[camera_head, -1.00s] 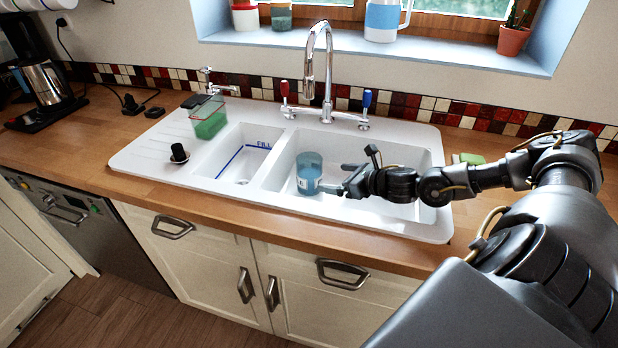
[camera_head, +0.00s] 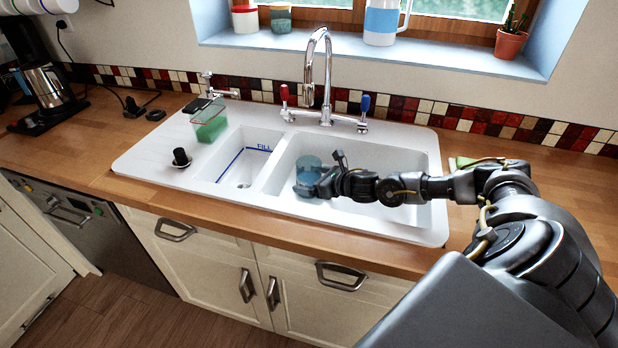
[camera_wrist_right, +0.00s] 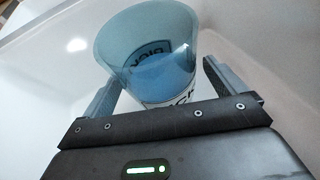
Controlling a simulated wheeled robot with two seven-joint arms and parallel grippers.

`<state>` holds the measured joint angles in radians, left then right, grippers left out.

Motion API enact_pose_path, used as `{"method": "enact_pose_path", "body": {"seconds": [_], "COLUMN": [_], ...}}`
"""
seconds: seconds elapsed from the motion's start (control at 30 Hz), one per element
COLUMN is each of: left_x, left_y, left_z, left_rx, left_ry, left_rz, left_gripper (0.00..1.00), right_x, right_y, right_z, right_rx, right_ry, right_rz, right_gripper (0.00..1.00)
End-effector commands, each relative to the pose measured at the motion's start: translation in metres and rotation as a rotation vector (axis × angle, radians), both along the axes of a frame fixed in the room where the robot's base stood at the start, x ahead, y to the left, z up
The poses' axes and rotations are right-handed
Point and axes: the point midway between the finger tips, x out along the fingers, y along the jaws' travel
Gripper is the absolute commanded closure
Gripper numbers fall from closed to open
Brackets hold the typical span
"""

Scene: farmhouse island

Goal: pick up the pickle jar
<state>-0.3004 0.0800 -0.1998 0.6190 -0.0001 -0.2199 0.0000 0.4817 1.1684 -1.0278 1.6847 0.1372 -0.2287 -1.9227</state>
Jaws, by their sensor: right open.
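The pickle jar (camera_head: 308,172) is a bluish see-through cylinder standing in the right basin of the white sink. In the right wrist view the jar (camera_wrist_right: 150,55) shows an open round top and a white label with dark letters, partly cut off. My right gripper (camera_head: 318,184) reaches in from the right at the jar. In the wrist view its two fingers (camera_wrist_right: 158,85) are open, one on each side of the jar's near part. I cannot tell whether they touch it. The jar's lower front is hidden by the gripper body. My left gripper is not in view.
The sink (camera_head: 150,160) has a tall chrome tap (camera_head: 327,75) behind the basins and a divider left of the jar. A green-filled clear container (camera_head: 209,122) and a black knob (camera_head: 181,157) stand on the drainboard.

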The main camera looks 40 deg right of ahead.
Motion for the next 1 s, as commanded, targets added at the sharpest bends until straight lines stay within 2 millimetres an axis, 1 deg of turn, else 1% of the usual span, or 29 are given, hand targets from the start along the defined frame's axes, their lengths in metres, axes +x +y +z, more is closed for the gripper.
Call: {"method": "enact_pose_path", "body": {"seconds": [0.13, 0.6, 0.63, 0.67, 0.87, 1.0], "left_x": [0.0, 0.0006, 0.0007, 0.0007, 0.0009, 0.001], "left_y": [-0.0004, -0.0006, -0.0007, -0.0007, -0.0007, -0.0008], "left_z": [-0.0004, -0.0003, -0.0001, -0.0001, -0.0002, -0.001], "left_rx": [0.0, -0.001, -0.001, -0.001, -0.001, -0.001], "left_ry": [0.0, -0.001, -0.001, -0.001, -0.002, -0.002], "left_rz": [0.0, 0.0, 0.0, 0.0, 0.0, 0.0], "left_gripper": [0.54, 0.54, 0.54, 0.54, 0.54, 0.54], "right_x": [-0.0002, -0.0005, 0.0003, 0.0003, 0.0002, 0.0006], "right_y": [-0.0001, -0.0004, -0.0006, -0.0006, -0.0006, -0.0008], "right_z": [-0.0003, -0.0001, 0.0017, 0.0017, 0.0023, 0.0086], "right_rx": [0.0, 0.0, 0.001, 0.001, 0.001, 0.002], "right_ry": [0.0, 0.0, -0.004, -0.004, -0.004, -0.005], "right_rz": [0.0, 0.0, -0.001, -0.001, -0.001, 0.0], "right_gripper": [0.04, 0.66, 0.68, 0.73, 0.73, 0.73]}}
